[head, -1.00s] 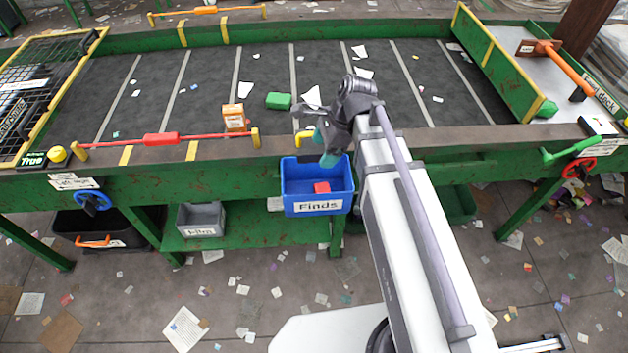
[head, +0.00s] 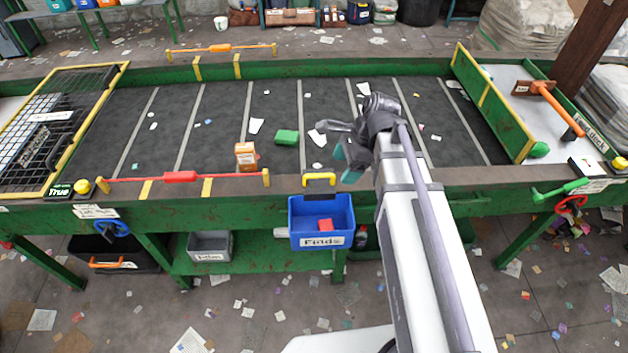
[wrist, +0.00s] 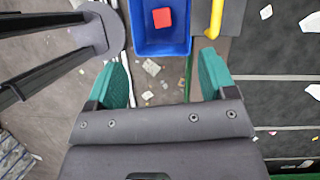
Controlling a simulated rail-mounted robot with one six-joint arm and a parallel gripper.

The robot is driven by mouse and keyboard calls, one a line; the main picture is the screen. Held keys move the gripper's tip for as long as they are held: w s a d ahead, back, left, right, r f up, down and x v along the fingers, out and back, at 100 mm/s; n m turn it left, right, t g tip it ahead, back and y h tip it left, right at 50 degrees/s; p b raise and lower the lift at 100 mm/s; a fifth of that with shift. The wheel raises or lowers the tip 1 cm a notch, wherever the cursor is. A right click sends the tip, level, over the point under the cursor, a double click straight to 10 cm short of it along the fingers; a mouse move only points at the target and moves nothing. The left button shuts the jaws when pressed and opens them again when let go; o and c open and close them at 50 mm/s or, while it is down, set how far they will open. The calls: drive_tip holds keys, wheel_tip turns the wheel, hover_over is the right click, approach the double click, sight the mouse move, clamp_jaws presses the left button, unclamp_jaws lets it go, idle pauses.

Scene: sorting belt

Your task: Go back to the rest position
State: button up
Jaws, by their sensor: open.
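My gripper (head: 347,143) is open and empty, held above the near edge of the belt, to the right of the blue bin. In the wrist view its two green fingers (wrist: 160,80) stand wide apart with nothing between them. The blue bin labelled Finds (head: 321,240) hangs at the belt's front edge. A small red block (head: 325,225) lies in it. The bin (wrist: 148,46) and the red block (wrist: 162,17) also show at the top of the wrist view, beyond the fingers.
A red bar (head: 180,177) and a yellow handle (head: 319,180) line the near edge. A grey bin (head: 209,245) sits on the shelf below. Litter covers the floor.

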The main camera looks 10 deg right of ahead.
drive_tip(key=s+d+f+n+h+b, duration=0.2)
drive_tip(key=s+f+n+h+b, duration=0.2)
drive_tip(key=n, duration=1.3)
drive_tip(key=s+f+b, duration=0.3)
drive_tip(key=s+f, duration=0.1)
drive_tip(key=shift+s+d+f+h, duration=0.2)
drive_tip(key=shift+s+f+h, duration=0.05)
drive_tip(key=shift+s+h, duration=0.05)
